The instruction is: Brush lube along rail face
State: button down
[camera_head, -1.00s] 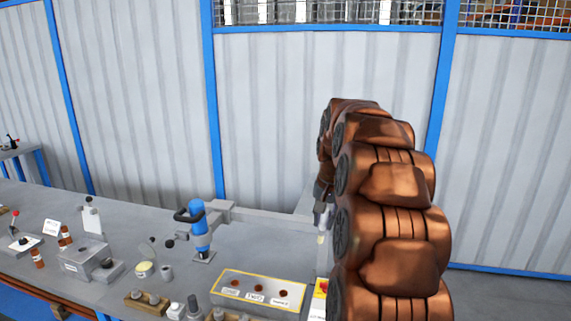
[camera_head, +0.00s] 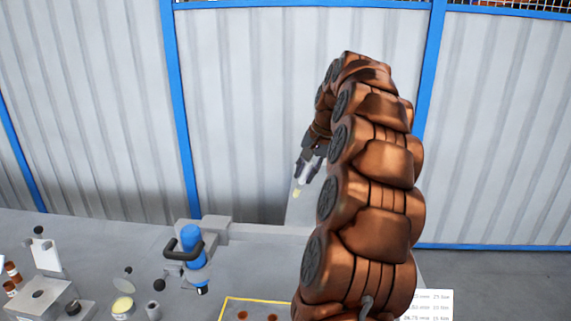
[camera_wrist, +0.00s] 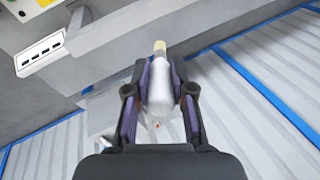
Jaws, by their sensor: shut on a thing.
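My gripper (camera_wrist: 160,88) is shut on a pale brush-like tool (camera_wrist: 160,92), with a cream tip (camera_wrist: 160,47) pointing away from the palm. In the head view, my gripper (camera_head: 308,168) is partly hidden behind my arm. The tool's pale tip (camera_head: 297,192) points down and slightly left, in front of a light grey upright slab (camera_head: 302,207). A long grey rail (camera_head: 265,229) runs along the back of the bench to that slab. In the wrist view, a grey beam (camera_wrist: 112,42) lies beyond the tip; I cannot tell whether they touch.
A blue cylinder with a black handle (camera_head: 190,243) stands by the rail's left end. A yellow-edged panel (camera_head: 235,301), a cream-topped pot (camera_head: 122,306) and a grey block (camera_head: 40,300) are on the bench (camera_head: 100,240). A corrugated wall (camera_head: 250,110) stands behind.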

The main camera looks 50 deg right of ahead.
jog(key=shift+w+f, duration=0.2)
jog(key=shift+w, duration=0.1)
jog(key=shift+f+b, duration=0.75)
jog(key=shift+f, duration=1.55)
